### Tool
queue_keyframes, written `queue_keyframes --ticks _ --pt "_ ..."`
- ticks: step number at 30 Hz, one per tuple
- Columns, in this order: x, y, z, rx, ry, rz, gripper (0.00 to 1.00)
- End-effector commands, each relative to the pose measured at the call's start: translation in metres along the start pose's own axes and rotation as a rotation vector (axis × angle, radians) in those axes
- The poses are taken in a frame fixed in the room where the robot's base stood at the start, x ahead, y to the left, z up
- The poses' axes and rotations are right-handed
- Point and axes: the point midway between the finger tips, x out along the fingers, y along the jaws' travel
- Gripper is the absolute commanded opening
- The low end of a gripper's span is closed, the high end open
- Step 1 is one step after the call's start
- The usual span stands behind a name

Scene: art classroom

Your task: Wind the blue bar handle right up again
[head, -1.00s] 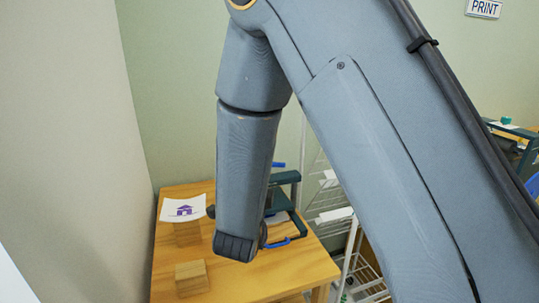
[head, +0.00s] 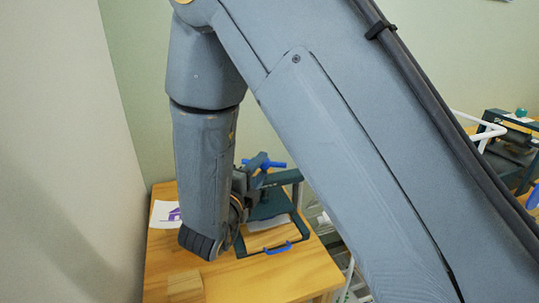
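A dark green press (head: 272,208) stands on the wooden table, partly hidden behind my arm. The blue bar handle (head: 272,164) shows at its top, lying roughly level across the picture. A second, smaller blue grip (head: 279,248) is on the front edge of a dark frame low on the press, with a pale sheet inside it. My gripper (head: 250,178) is a dark shape beside my wrist, close to the blue bar handle. My wrist hides most of it. I cannot tell whether it touches the bar or whether its fingers are open.
A white sheet with a purple print (head: 164,215) lies on the wooden table (head: 238,284) at left, partly behind my wrist. A wall bounds the left side. A white rack (head: 322,222) stands behind at right; another press (head: 515,140) is further right.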

Motion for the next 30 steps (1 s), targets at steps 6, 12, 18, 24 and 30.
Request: queue_keyframes --ticks 6,12,18,24,30 --pt "0.035 -0.002 -0.002 0.001 0.005 0.000 0.38" --pt "0.059 -0.001 -0.001 0.000 0.003 0.000 0.38" --pt "0.069 -0.001 0.000 0.000 0.000 -0.001 0.38" --pt "0.069 0.000 0.000 0.000 0.000 0.000 0.38" --pt "0.069 0.000 0.000 0.000 0.000 0.000 0.07"
